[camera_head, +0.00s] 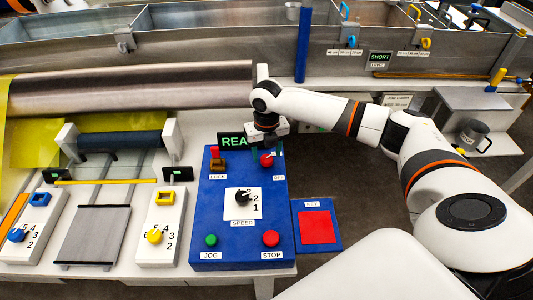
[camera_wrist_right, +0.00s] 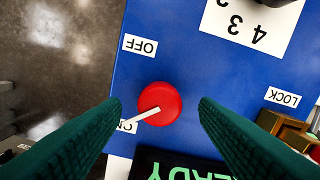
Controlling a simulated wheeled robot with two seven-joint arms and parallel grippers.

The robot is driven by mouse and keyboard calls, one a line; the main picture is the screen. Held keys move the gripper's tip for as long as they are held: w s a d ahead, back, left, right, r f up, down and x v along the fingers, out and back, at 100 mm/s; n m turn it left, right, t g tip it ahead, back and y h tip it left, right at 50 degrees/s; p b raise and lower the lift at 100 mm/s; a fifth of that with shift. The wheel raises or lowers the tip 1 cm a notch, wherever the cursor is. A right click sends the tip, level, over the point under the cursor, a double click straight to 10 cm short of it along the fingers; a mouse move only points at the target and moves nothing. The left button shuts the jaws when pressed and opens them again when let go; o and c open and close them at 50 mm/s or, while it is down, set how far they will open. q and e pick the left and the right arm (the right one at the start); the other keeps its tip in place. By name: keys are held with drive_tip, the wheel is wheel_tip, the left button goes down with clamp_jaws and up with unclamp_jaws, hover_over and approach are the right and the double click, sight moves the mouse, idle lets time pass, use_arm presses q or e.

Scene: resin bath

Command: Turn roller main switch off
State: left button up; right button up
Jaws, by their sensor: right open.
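The roller main switch is a round red knob (camera_head: 267,160) at the upper right of the blue control panel (camera_head: 216,226). In the right wrist view the knob (camera_wrist_right: 158,103) has a white pointer aimed at the ON label, which is partly hidden by a finger. The OFF label (camera_wrist_right: 139,45) is on the panel, clear of the pointer. My right gripper (camera_wrist_right: 160,108) is open, with its dark green fingers on either side of the knob. My left gripper is out of view.
A brass-coloured lock with a red top (camera_head: 216,160) sits left of the knob. A READY display (camera_head: 233,141) is behind it. The black speed knob (camera_head: 243,198), green jog button (camera_head: 211,240) and red stop button (camera_head: 271,238) are nearer. A red key pad (camera_head: 317,227) lies right.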

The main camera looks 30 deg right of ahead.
drive_tip(key=shift+f, duration=0.8)
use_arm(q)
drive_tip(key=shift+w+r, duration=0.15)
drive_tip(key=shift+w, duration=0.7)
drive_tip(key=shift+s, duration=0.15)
use_arm(e)
drive_tip(key=shift+c, duration=0.5)
